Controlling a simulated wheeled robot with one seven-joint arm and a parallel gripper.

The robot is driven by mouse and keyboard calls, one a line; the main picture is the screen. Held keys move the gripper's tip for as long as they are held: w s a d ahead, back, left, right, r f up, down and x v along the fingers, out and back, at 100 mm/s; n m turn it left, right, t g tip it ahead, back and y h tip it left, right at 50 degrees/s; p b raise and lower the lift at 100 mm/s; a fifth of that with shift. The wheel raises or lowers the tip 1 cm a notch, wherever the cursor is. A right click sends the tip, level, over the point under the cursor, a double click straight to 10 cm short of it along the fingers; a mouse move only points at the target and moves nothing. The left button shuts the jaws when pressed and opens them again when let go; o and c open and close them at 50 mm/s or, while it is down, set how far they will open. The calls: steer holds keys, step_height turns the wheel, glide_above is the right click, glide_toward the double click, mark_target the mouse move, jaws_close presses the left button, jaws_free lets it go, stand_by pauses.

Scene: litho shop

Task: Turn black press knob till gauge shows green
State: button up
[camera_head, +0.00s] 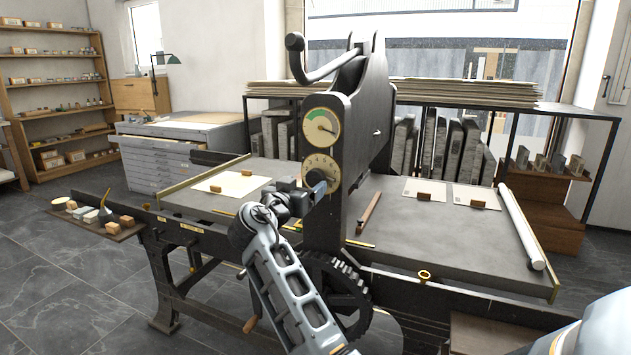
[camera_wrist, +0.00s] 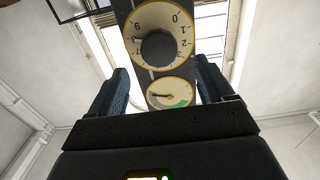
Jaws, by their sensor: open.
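The black knob (camera_wrist: 158,47) sits in the middle of a cream numbered dial (camera_wrist: 137,22) in the wrist view, which shows the panel upside down. In the head view the knob (camera_head: 316,181) is partly hidden by my gripper (camera_head: 304,192). The round gauge (camera_head: 322,126) is above the dial on the dark press upright. Its green band is at the upper left, and its needle points right, outside the green. My gripper (camera_wrist: 163,80) is open and faces the panel. Its fingers stand apart to either side in the wrist view, with visible gaps beside the knob.
The press bed (camera_head: 395,238) extends on both sides of the upright, with paper sheets and small wooden blocks on it. A curved lever (camera_head: 318,70) is above the gauge. A white roll (camera_head: 522,228) lies at the right edge.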

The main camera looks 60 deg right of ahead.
mark_target(314, 178)
steer(key=d, duration=0.5)
steer(key=d+p, duration=0.1)
steer(key=d, duration=0.1)
steer(key=shift+w+d, duration=0.3)
steer(key=shift+c, duration=0.2)
steer(key=c, duration=0.9)
steer(key=shift+c, duration=0.2)
steer(key=shift+n, duration=0.3)
